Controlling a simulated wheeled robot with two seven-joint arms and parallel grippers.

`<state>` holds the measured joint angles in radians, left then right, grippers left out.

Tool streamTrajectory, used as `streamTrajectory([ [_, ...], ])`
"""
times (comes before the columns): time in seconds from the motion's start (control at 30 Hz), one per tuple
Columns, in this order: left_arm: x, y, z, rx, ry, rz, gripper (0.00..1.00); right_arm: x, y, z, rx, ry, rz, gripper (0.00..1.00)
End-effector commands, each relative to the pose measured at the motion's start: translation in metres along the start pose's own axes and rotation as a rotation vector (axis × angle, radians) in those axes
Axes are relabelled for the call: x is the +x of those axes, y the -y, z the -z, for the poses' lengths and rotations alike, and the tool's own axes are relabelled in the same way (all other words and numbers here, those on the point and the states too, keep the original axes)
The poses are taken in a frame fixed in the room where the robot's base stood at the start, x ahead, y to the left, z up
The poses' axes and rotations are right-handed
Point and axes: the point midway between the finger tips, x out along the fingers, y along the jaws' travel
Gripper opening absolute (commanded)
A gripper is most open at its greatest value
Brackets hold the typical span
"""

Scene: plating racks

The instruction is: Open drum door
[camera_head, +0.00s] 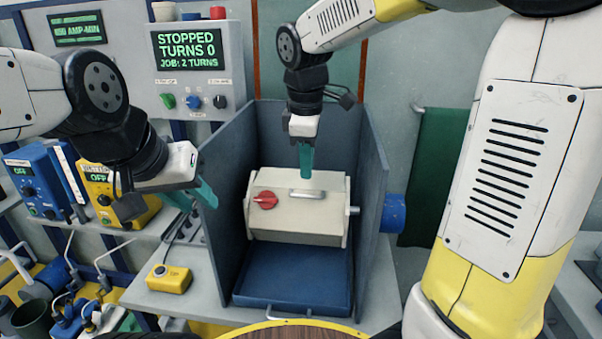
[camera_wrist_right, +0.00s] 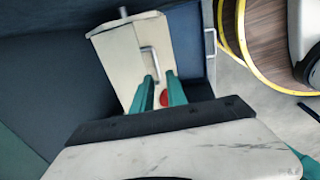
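The drum (camera_head: 290,222) is a cream box between two end plates inside a blue-grey enclosure. Its sloping front carries a silver bar handle (camera_head: 308,194) and a red latch knob (camera_head: 265,200). My right gripper (camera_head: 306,172) points down just above the handle in the head view. In the right wrist view its two teal fingers (camera_wrist_right: 160,92) are apart, with the handle (camera_wrist_right: 150,62) just beyond them and the red knob (camera_wrist_right: 165,98) showing between them. Contact with the handle cannot be told. My left gripper (camera_head: 197,200) is open and empty, outside the enclosure's left wall.
The enclosure's walls (camera_head: 228,185) stand left, right and behind the drum. A blue tray (camera_head: 292,280) lies below it. A control box (camera_head: 193,70) reads STOPPED, TURNS 0, JOB: 2 TURNS. A yellow pendant (camera_head: 169,279) sits on the bench at left. A blue motor (camera_head: 393,213) is outside right.

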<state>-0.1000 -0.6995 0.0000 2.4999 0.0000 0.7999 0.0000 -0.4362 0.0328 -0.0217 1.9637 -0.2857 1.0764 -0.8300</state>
Motion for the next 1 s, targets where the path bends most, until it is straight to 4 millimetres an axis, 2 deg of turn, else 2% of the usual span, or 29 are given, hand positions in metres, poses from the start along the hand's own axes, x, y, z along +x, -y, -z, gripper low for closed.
streamTrajectory([
  [0.17,0.000,0.000,0.000,0.000,0.000,0.000,0.33,0.007,0.000,0.001,-0.003,0.001,0.001,0.18],
  [0.6,0.000,0.000,0.000,0.000,0.000,0.000,0.33,0.070,0.000,0.000,-0.002,0.002,0.002,0.18],
  [0.77,0.000,0.000,0.000,0.000,0.000,0.000,0.33,0.078,0.000,0.000,-0.001,0.001,0.000,0.18],
  [1.0,0.000,0.000,0.000,0.000,0.000,0.000,0.33,0.078,0.000,0.000,-0.001,0.000,0.000,0.16],
])
